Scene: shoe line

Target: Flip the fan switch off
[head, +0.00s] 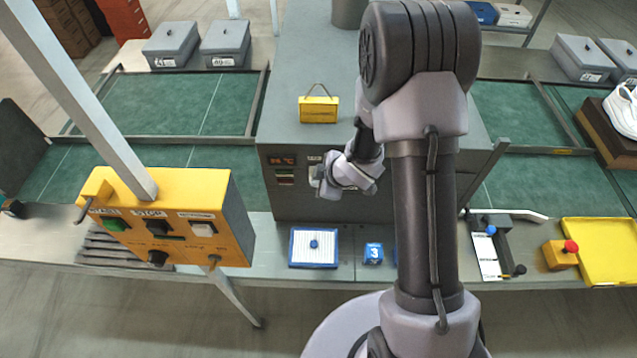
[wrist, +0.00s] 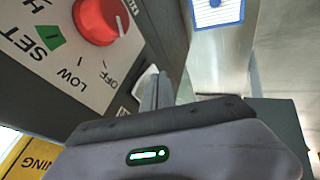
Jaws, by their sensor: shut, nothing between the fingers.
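The grey machine cabinet (head: 285,205) stands mid-bench with a small display and controls on its front. In the wrist view, its plate carries a red knob (wrist: 100,20) with LOW and OFF marks. Beside it, a pale switch-like part (wrist: 146,76) shows partly behind my fingers, above a small label plate (wrist: 122,107) whose words I cannot read. I cannot tell whether this is the fan switch or which way it is set. My gripper (head: 318,182) is shut and empty at the cabinet front; it also shows in the wrist view (wrist: 158,88). Contact with the switch is unclear.
A yellow control box (head: 165,215) on a post stands at the left. A blue-framed pad (head: 314,262) and a small blue block (head: 373,253) lie on the bench below my gripper. A yellow tray (head: 605,250) and red-button box (head: 560,254) are at the right.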

